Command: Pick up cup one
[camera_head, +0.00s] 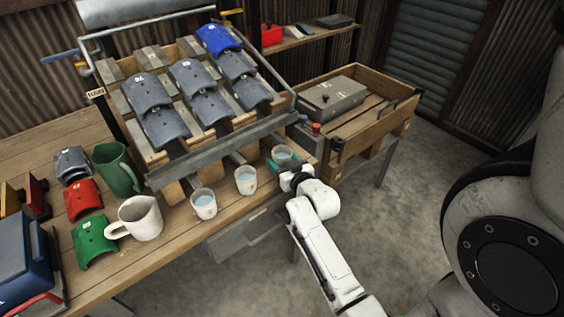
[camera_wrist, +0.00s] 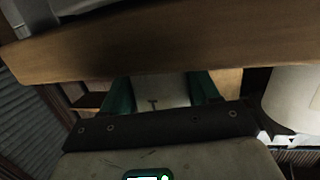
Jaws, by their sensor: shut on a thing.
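Three small white cups with pale blue liquid stand in a row near the front edge of the wooden bench. The right cup (camera_head: 282,155) is at my gripper (camera_head: 279,167). In the wrist view my teal fingers (camera_wrist: 160,92) are shut on this cup (camera_wrist: 158,88), one on each side, and a dark mark shows on its wall. The mark is too unclear to read. The cup looks upright; whether it touches the bench I cannot tell. The middle cup (camera_head: 246,181) and the left cup (camera_head: 204,204) stand apart to the left.
A sloped rack (camera_head: 215,137) with grey and blue curved pieces stands behind the cups. A white jug (camera_head: 141,217), a green jug (camera_head: 117,168) and red and green pieces are at the left. A wooden crate (camera_head: 372,132) with a grey box is at the right. Floor is clear in front.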

